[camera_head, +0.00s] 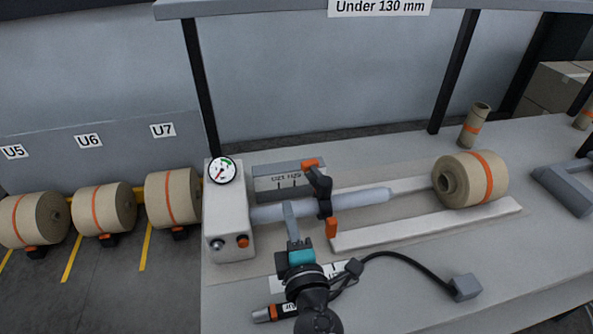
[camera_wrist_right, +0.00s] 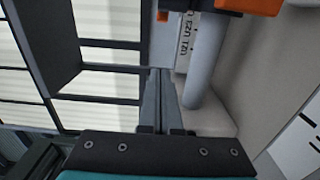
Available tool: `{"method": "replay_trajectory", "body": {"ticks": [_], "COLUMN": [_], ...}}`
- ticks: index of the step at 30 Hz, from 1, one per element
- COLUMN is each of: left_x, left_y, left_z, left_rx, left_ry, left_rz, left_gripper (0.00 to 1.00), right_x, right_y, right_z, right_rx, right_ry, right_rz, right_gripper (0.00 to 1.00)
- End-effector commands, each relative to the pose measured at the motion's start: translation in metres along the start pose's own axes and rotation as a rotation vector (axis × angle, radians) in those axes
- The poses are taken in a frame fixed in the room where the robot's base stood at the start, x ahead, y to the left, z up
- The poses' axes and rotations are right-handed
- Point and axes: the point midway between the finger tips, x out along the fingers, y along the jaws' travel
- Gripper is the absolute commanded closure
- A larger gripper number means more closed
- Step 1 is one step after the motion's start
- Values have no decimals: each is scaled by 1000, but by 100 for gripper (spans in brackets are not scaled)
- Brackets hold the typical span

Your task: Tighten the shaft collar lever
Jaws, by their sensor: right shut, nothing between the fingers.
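The dark shaft collar (camera_head: 322,190) sits around the pale shaft (camera_head: 358,199), which sticks out from the grey machine box (camera_head: 228,225). An orange end (camera_head: 311,163) shows at the collar's top and an orange block (camera_head: 332,228) at its lower front; I cannot tell for sure which is the lever. My right gripper (camera_head: 289,208) is shut and empty, left of the collar and in front of the shaft in the picture. In the right wrist view its fingers (camera_wrist_right: 161,80) are together beside the shaft (camera_wrist_right: 205,65), and an orange part (camera_wrist_right: 250,6) shows at the top. My left gripper is out of view.
A kraft roll (camera_head: 470,180) lies on the bench at right, by a pale rail (camera_head: 425,227). A small roll (camera_head: 474,125) stands behind. A pendant (camera_head: 280,312) lies at the front, near a black cable (camera_head: 410,262). A gauge (camera_head: 222,170) tops the machine box.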

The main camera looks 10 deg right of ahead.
Motion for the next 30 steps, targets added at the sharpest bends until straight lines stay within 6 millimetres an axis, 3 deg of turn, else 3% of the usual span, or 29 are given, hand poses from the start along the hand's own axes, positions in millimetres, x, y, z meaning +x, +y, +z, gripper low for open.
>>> {"method": "replay_trajectory", "body": {"ticks": [18, 24, 30], "left_x": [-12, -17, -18], "left_y": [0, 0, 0], "left_z": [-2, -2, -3], "left_rx": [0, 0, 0], "left_ry": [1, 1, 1], "left_rz": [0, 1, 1], "left_gripper": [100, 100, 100], "right_x": [93, 98, 100], "right_y": [1, 1, 0], "right_z": [4, 31, 40], "right_rx": [0, -1, 2], "right_ry": [-3, -2, -2], "right_rz": [0, 0, 0], "right_gripper": [100, 100, 100]}}
